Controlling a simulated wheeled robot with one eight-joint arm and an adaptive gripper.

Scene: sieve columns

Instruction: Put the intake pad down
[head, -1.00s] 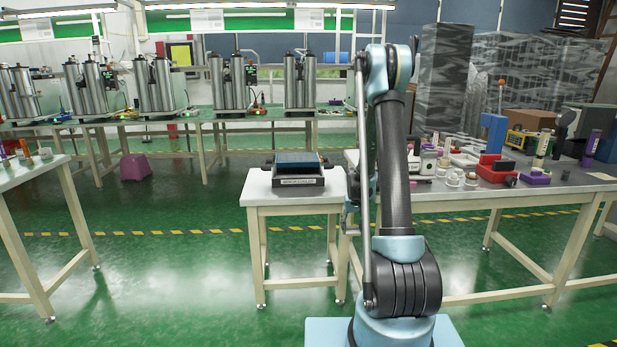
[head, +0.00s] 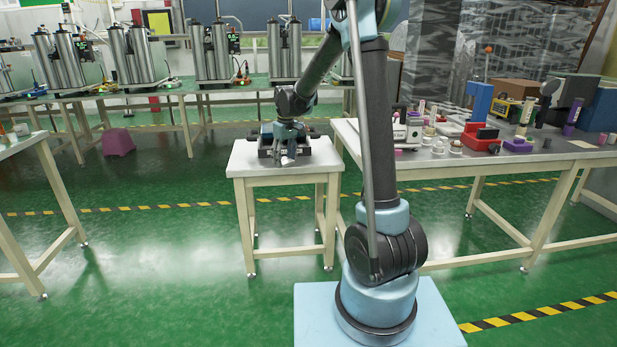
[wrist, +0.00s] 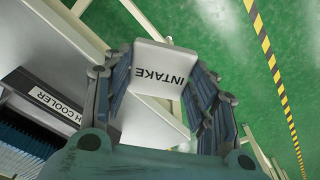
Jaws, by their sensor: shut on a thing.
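The intake pad (wrist: 161,72) is a white block with dark INTAKE lettering, upside down in the wrist view. It sits between the blue-grey fingers of my gripper (wrist: 160,92), which is shut on it. In the head view my gripper (head: 288,158) points down over the front part of the small white table (head: 250,160), in front of the bench cooler. The pad is too small to make out clearly there. I cannot tell whether it touches the tabletop.
The dark bench cooler (wrist: 45,105), with blue fins and a white label, stands close beside my gripper on the small table. A long bench (head: 440,172) with many small items is to the right. Green floor lies beyond the table's edge.

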